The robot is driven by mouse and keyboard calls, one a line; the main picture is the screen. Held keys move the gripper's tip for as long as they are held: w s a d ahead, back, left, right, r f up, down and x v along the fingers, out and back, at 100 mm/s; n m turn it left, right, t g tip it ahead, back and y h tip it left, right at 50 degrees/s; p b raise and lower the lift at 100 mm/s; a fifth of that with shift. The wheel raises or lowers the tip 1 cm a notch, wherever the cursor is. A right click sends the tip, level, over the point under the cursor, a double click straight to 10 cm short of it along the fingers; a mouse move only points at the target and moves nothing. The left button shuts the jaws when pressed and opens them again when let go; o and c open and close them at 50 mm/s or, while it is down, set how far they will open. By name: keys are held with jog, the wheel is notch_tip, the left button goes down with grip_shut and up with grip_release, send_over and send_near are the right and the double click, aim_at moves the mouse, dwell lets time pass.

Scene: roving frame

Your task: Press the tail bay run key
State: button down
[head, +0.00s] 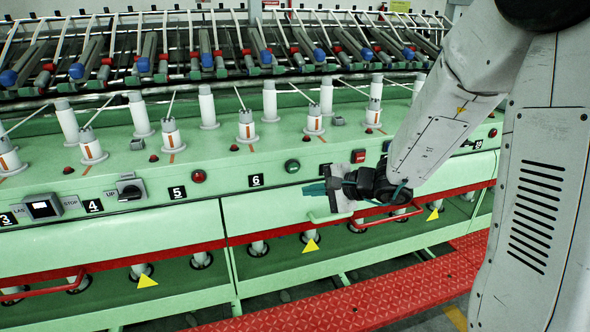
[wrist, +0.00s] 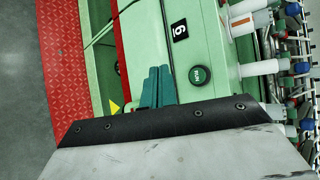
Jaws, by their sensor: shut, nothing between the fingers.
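My gripper (head: 316,189) has teal fingers pressed together and empty, pointing left in front of the green machine panel. They show in the wrist view too (wrist: 157,80). A round green button (head: 292,166) sits on the panel right of the label 6 (head: 256,180). In the wrist view a dark green round button (wrist: 197,75) with small pale lettering, seemingly RUN, lies beside the fingertips, apart from them. A red round button (head: 198,176) sits between labels 5 and 6. I cannot tell which key is the tail bay's; my gripper and arm hide part of the panel.
White spindles (head: 246,127) stand along the machine top. A red guard rail (head: 150,258) runs below the panel, and a red tread step (head: 320,306) lies along the floor.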

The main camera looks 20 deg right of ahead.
jog(key=shift+w+d+f, duration=0.1)
jog(key=shift+w+d, duration=0.05)
jog(key=shift+w, duration=0.1)
send_near(290, 172)
jog(key=shift+w+a+f, duration=0.65)
jog(key=shift+a, duration=0.3)
jog(key=shift+w+a+f, duration=0.6)
jog(key=shift+a+f, duration=0.1)
jog(key=shift+a, duration=0.25)
dwell(0.8)
jog(key=shift+w, duration=0.45)
jog(key=shift+w, duration=0.4)
dwell(0.5)
jog(key=shift+s, duration=0.85)
